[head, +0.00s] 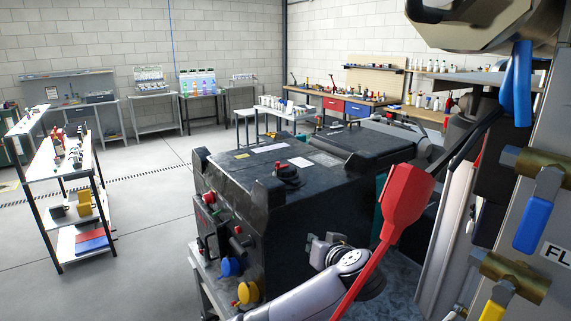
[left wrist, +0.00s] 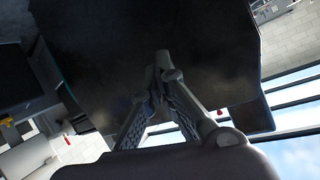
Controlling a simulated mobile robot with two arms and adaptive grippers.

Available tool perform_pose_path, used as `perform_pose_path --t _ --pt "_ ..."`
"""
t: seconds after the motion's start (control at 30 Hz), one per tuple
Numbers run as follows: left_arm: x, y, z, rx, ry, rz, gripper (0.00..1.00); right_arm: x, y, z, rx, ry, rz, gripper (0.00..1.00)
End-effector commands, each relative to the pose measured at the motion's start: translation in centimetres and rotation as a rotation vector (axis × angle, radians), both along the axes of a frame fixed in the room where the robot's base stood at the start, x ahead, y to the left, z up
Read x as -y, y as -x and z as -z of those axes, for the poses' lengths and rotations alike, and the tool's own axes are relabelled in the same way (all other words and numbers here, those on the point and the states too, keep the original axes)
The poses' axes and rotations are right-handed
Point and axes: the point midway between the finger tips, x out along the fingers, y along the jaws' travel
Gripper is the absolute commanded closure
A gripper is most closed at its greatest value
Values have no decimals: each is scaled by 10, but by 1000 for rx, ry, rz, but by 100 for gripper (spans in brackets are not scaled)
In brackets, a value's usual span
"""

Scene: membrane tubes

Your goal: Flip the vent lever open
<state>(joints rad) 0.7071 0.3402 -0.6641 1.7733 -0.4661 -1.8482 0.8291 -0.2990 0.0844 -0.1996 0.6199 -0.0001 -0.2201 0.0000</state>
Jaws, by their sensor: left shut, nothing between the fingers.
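A large red lever (head: 398,208) with a broad paddle end rises in the right foreground of the head view. A blue lever (head: 534,224) hangs from a brass valve on the grey panel at the right. Another blue handle (head: 516,85) hangs above it, and a yellow lever (head: 493,311) shows below. I cannot tell which is the vent lever. My left gripper (head: 321,248) is beside the black machine, left of the red lever and apart from the valves. In the left wrist view its fingertips (left wrist: 162,62) are together and empty before a dark surface. My right gripper is not seen.
The black machine (head: 225,176), with knobs and buttons on its front, fills the middle. The grey panel (head: 557,208) closes off the right side. A shelf cart (head: 75,172) stands at the left, with open floor (head: 150,230) between. Workbenches line the back walls.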

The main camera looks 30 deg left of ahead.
Motion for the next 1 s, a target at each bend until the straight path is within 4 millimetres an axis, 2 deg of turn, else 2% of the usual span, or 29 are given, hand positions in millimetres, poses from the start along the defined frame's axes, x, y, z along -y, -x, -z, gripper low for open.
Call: perform_pose_path --t 0.03,0.1,0.2,0.33,0.5,0.83,1.0 --pt "-7 -6 -35 72 -18 -47 100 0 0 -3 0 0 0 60" --pt "-15 -9 -70 159 -32 -107 100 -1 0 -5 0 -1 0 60" --pt "-24 -9 -111 262 -46 -180 100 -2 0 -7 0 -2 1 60" --pt "-30 -6 -145 355 -54 -239 100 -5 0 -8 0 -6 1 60" --pt "-34 -4 -159 398 -58 -268 100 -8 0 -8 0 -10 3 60" --pt "-35 -5 -160 397 -58 -268 100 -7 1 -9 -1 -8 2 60" --pt "-48 -12 -161 396 -61 -269 100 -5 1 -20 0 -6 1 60"
